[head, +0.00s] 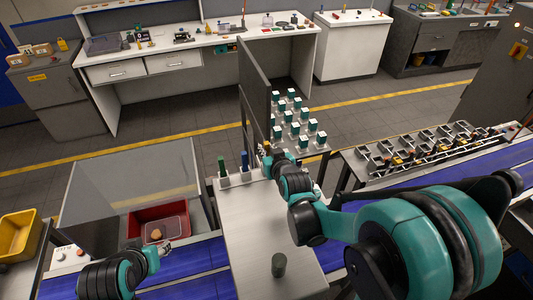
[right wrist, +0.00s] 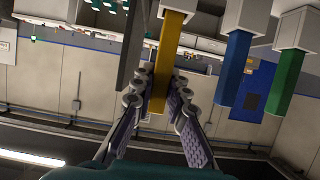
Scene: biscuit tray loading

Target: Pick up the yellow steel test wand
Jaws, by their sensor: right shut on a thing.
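The yellow steel test wand (right wrist: 167,60) stands between my right gripper's fingers (right wrist: 159,88) in the right wrist view, its near end showing past the fingertips. Its other end is in a pale square holder (right wrist: 181,5). In the head view my right gripper (head: 268,155) is at the far end of the grey bench and hides most of the wand. The right gripper is shut on the wand. My left gripper (head: 158,249) hangs by the red tray (head: 148,214) at lower left; its fingers are too small to read.
A blue wand (head: 244,160) and a green wand (head: 221,165) stand in holders beside the yellow one. A dark green cylinder (head: 279,265) stands on the bench (head: 245,235). A grey upright panel (head: 254,88) rises just behind. The middle of the bench is clear.

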